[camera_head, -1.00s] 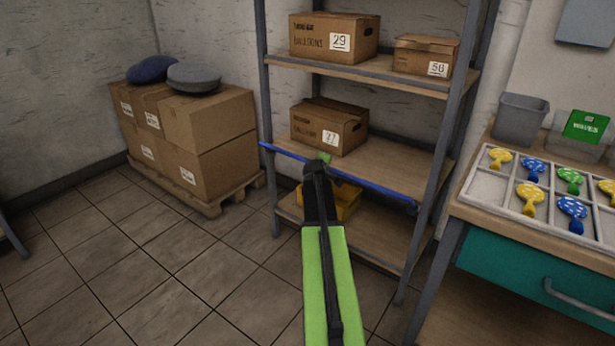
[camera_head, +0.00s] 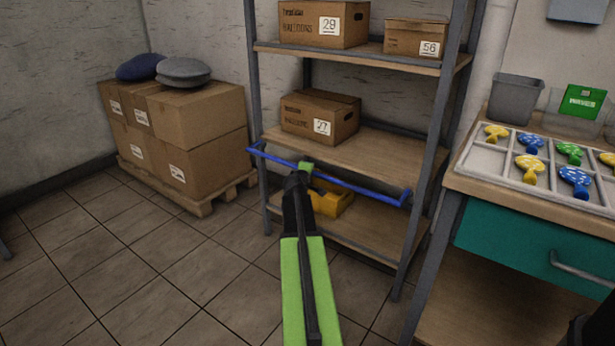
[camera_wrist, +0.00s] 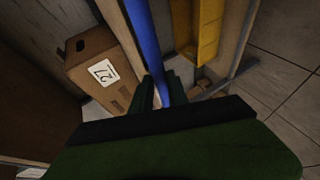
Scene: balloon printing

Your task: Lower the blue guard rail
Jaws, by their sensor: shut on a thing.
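The blue guard rail (camera_head: 358,188) runs across the front of the grey shelving unit (camera_head: 429,160), just below the front edge of the middle shelf, tilted away from the uprights with its bent ends showing. My gripper (camera_head: 305,168) is at the rail, left of its middle. In the wrist view the blue rail (camera_wrist: 146,45) passes between the two dark fingers of my gripper (camera_wrist: 160,88), which are shut on it. The part of the rail behind the fingers is hidden.
Box 27 (camera_head: 318,118) stands on the middle shelf behind the rail. A yellow bin (camera_head: 333,203) sits on the lower shelf. A workbench with a balloon tray (camera_head: 505,166) stands at right, stacked cartons (camera_head: 182,130) at left. The floor in front is open.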

